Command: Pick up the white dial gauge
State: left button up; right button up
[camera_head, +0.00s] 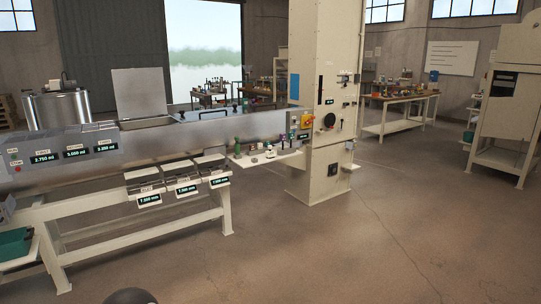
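I cannot make out the white dial gauge for certain. Several small items stand on a white side shelf (262,161) at the end of the long steel machine, among them a green bottle (238,145) and a small whitish item (271,152). They are too small to tell whether one is a dial gauge. Neither of my grippers is in view. A dark rounded shape shows at the bottom edge, and I cannot tell what it is.
The long steel machine (190,137) on a cream frame fills the left. A tall cream column (325,60) with knobs stands beyond the shelf. A workbench (400,97) with small items and a cream cabinet (505,90) stand right. The floor (370,240) in front is clear.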

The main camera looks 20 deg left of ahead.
aim_at(270, 154)
jog(key=k, duration=0.45)
jog(key=u, duration=0.35)
jog(key=i, duration=0.35)
jog(key=u, duration=1.05)
jog(key=i, duration=1.15)
jog(key=u, duration=0.85)
jog(key=i, duration=1.4)
jog(key=z, duration=0.4)
jog(key=i, duration=1.35)
jog(key=z, duration=0.8)
jog(key=i, duration=0.4)
jog(key=z, duration=0.25)
jog(key=k, duration=0.9)
jog(key=z, duration=0.2)
